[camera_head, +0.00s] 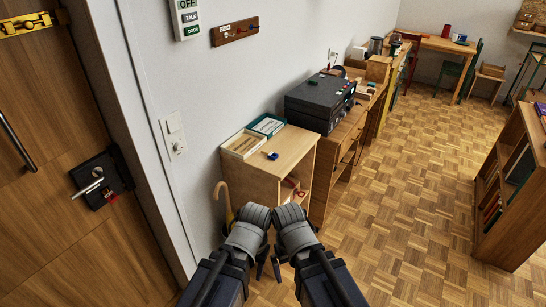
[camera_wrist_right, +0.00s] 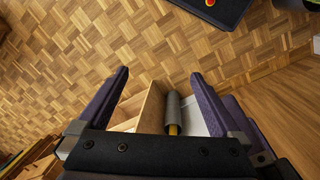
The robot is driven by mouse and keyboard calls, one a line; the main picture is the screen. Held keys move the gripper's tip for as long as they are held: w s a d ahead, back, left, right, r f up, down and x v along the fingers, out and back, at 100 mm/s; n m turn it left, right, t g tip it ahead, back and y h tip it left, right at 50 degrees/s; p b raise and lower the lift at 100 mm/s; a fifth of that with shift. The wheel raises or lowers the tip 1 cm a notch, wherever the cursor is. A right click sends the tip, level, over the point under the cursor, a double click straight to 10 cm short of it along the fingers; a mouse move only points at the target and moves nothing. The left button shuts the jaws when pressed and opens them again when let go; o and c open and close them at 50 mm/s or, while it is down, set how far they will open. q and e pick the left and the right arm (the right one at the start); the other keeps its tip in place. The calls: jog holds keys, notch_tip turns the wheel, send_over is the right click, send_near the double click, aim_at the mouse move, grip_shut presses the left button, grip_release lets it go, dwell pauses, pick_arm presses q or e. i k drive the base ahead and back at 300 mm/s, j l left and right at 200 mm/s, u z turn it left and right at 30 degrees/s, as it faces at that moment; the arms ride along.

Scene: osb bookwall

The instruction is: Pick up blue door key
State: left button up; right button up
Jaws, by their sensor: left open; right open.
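A small blue key (camera_head: 271,155) lies on the light wooden top of the low cabinet (camera_head: 291,144), near its front left part. My two arms reach up from the bottom of the head view, with their grey wrist parts close together below the cabinet. My left gripper (camera_head: 261,270) shows only as dark fingers between the arms. My right gripper (camera_head: 277,267) is beside it and partly hidden. In the right wrist view its two purple fingers (camera_wrist_right: 160,76) are spread apart with nothing gripped. Both grippers are away from the key. The key cannot be made out in the wrist view.
A light tray (camera_head: 243,144) and a teal-edged box (camera_head: 267,125) stand behind the key. A black case (camera_head: 320,101) sits on the adjoining furniture. A cane (camera_head: 222,192) leans left of the cabinet.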

aim_at(273, 156)
jog(key=i+l+u, duration=0.1)
jog(key=u, duration=0.3)
jog(key=i+l+u, duration=0.15)
jog(key=u, duration=0.2)
jog(key=i+l+u, duration=0.2)
jog(key=u, duration=0.2)
